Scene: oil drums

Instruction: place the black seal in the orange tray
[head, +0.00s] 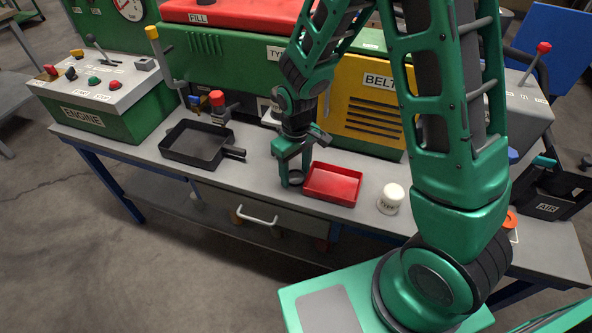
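The black seal (297,182), a small dark ring, shows low at my gripper's fingertips, just left of the red tray. My gripper (294,176) points down over the bench. Its fingers are small in view and partly overlap the ring, so I cannot tell whether they are open or shut on it. I also cannot tell whether the ring touches the bench. The only brightly coloured tray I see is this red one (333,199). It looks empty and lies flat to the right of my gripper. I see no tray that is clearly orange.
A black pan-like tray (196,161) lies left on the grey bench (262,185). A white labelled pot (391,198) stands right of the red tray. Green and yellow machine housings (365,80) rise behind. The bench between the black tray and my gripper is mostly clear.

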